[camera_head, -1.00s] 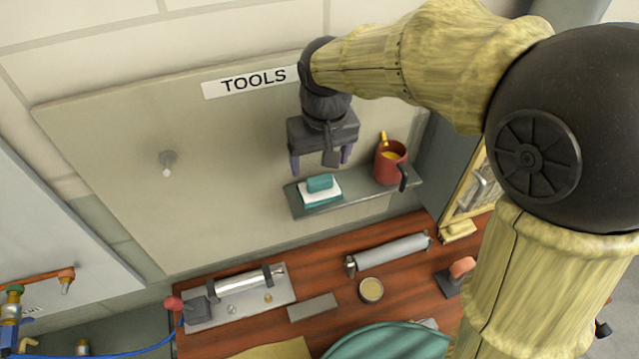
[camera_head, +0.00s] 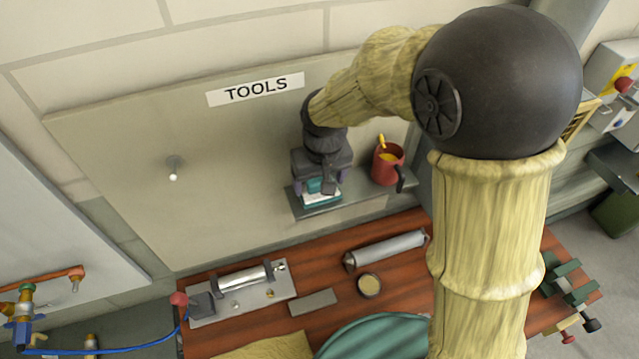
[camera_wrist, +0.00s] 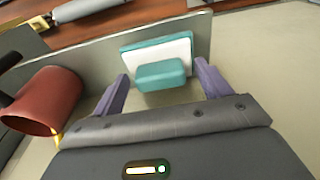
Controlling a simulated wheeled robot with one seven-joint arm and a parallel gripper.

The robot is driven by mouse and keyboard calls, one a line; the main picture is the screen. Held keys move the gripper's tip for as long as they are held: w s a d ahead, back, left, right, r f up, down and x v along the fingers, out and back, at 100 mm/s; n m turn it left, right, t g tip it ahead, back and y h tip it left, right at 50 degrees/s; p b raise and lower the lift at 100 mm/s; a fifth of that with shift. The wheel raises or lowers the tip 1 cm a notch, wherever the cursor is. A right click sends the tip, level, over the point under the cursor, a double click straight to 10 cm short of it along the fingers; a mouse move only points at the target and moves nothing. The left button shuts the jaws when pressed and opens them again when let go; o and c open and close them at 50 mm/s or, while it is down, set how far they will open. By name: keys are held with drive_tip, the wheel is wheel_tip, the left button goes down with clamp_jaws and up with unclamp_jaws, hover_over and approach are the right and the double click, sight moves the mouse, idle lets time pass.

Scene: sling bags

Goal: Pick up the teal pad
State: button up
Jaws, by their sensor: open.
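The teal pad (camera_wrist: 161,75) is a small rounded block. It rests on a white and teal slab (camera_wrist: 185,45) on the grey wall shelf; in the head view the slab (camera_head: 322,199) shows below my gripper, and the pad is partly hidden. My gripper (camera_head: 318,187) points down just above the pad. In the wrist view my gripper (camera_wrist: 161,84) is open, with one purple finger on each side of the pad. A gap shows between the pad and each finger. Whether the fingertips are level with the pad is hard to tell.
A red mug (camera_head: 387,165) with a yellow item inside stands on the shelf (camera_head: 350,195), right of my gripper in the head view; the mug (camera_wrist: 45,100) is at left in the wrist view. The tool board (camera_head: 120,150) rises behind. A wooden bench (camera_head: 330,280) with several tools lies below.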

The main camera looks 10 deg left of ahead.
drive_tip(key=shift+f, duration=0.1)
idle(0.4)
drive_tip(key=c, duration=0.6)
